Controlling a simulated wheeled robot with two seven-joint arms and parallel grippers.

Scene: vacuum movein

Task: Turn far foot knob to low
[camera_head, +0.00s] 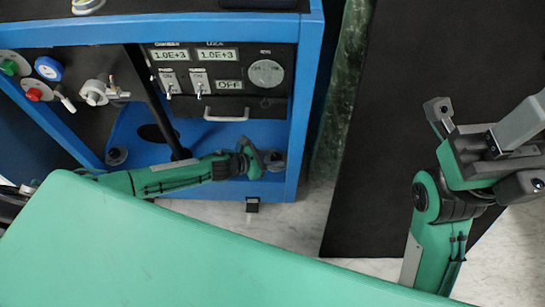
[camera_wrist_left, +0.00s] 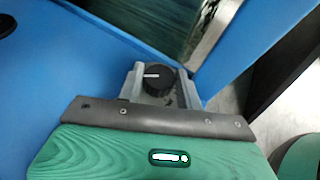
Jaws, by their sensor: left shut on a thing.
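A round foot knob (camera_head: 278,161) sits low at the right end of the blue cart's bottom shelf. In the left wrist view it is a black knob (camera_wrist_left: 156,80) with a white line pointing left. My left gripper (camera_head: 267,160) reaches it from the left. In the left wrist view my left gripper (camera_wrist_left: 160,88) has its grey fingers on both sides of the knob, shut on it. Another foot knob (camera_head: 117,156) is at the left end of the shelf. My right gripper (camera_head: 490,145) is raised at the right, away from the cart; its fingers overlap, so its opening is unclear.
The blue cart (camera_head: 308,95) carries a control panel (camera_head: 222,68) with readouts and switches, and a handle (camera_head: 226,117) below. Several valves and knobs, one red (camera_head: 35,94), are at the left. A dark mat (camera_head: 385,140) lies right of the cart.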

